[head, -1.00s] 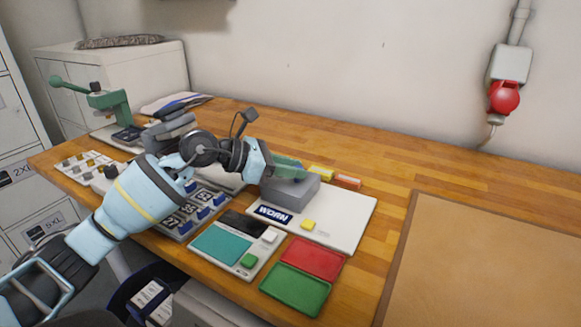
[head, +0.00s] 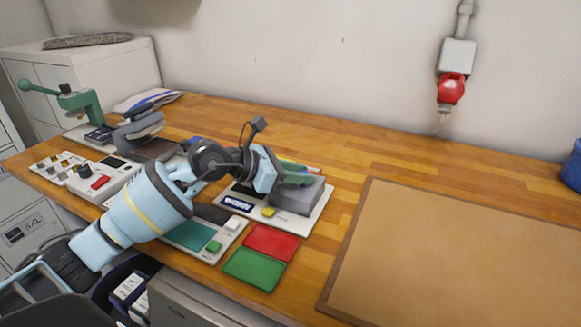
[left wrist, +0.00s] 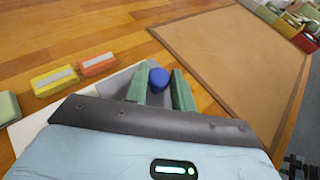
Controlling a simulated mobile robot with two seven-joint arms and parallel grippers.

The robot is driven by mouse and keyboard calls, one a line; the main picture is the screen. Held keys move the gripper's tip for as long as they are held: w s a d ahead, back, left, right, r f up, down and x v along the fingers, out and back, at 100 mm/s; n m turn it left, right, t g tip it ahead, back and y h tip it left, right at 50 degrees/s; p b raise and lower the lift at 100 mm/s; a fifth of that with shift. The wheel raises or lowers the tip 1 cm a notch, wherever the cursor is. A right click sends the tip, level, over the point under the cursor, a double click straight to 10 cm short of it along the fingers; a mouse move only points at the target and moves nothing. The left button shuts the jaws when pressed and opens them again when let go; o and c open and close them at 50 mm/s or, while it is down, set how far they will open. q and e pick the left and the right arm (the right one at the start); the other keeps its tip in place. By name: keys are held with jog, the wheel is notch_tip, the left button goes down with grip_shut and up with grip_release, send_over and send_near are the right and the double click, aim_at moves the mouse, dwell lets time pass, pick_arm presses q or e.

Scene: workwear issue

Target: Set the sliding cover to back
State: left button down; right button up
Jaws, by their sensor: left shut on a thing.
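The sliding cover (head: 296,200) is a grey block on a white base plate (head: 318,218) with a dark "WORN" label and a yellow button. It sits over the right part of the plate. My left gripper (head: 300,179) is above the cover. In the left wrist view, its green fingers (left wrist: 160,88) are shut on a round blue knob (left wrist: 158,77) on top of the cover (left wrist: 115,82). The gripper and wrist hide part of the plate and cover. My right gripper is not in view.
Red (head: 271,242) and green (head: 253,269) trays lie in front of the plate. Yellow (left wrist: 55,80) and orange (left wrist: 98,64) blocks lie close by. A brown mat (head: 460,260) covers the right, bare. A green lever press (head: 80,105) stands at far left.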

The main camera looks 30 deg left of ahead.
pick_arm(q)
jog(key=shift+d, duration=0.2)
jog(key=c, duration=1.2)
grip_release()
jog(key=shift+d, duration=0.1)
jog(key=shift+o, duration=0.2)
jog(key=shift+s+a, duration=0.2)
jog(key=shift+a, duration=0.1)
jog(key=b+v, duration=0.1)
jog(key=v, duration=0.6)
jog(key=shift+r, duration=0.15)
